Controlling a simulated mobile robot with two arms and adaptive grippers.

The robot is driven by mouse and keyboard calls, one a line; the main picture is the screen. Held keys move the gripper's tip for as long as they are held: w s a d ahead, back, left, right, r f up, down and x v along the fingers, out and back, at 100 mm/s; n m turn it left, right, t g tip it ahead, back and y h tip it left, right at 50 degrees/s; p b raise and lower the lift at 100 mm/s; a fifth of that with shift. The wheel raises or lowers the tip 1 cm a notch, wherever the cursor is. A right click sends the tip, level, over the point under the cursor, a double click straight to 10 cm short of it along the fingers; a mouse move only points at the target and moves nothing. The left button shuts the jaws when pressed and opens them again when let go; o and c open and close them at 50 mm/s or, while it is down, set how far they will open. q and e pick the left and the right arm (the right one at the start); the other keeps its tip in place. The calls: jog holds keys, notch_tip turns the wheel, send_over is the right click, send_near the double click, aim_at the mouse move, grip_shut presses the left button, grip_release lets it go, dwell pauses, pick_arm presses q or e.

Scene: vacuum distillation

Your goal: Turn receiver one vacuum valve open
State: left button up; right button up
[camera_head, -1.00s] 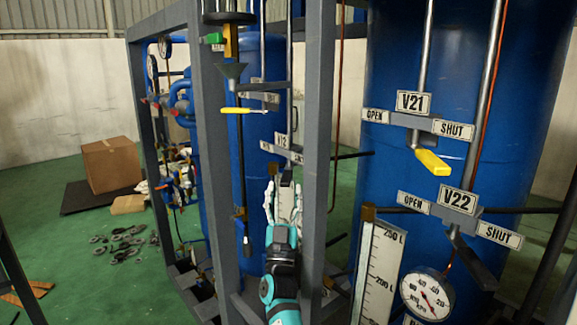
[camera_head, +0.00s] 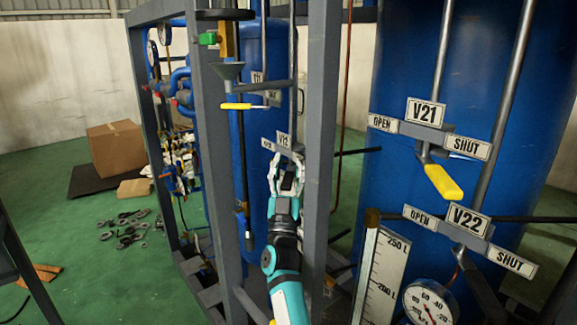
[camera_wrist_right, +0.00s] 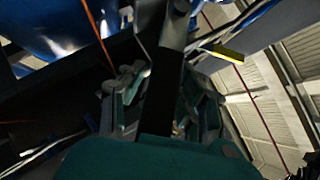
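The V12 valve, with its sign (camera_head: 284,140), sits on the rack on the narrower blue vessel behind the grey frame. My right gripper (camera_head: 286,160) is just below this sign. Its two fingers stand apart on either side of the dark valve handle (camera_head: 289,181). In the right wrist view the dark handle (camera_wrist_right: 165,85) runs between the fingers, and finger contact is hard to make out. My left gripper is not in view.
A grey frame post (camera_head: 319,130) stands close right of my right gripper, another post (camera_head: 212,160) to its left. At right are the V21 yellow handle (camera_head: 443,182), the V22 sign (camera_head: 467,219) and a gauge (camera_head: 428,302). A cardboard box (camera_head: 116,148) lies far left.

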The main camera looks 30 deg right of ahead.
jog(key=shift+c, duration=1.1)
jog(key=shift+w+d+f, duration=0.15)
jog(key=shift+d, duration=0.05)
grip_shut()
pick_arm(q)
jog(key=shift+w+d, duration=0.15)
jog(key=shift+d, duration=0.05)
pick_arm(e)
jog(key=shift+f, duration=0.1)
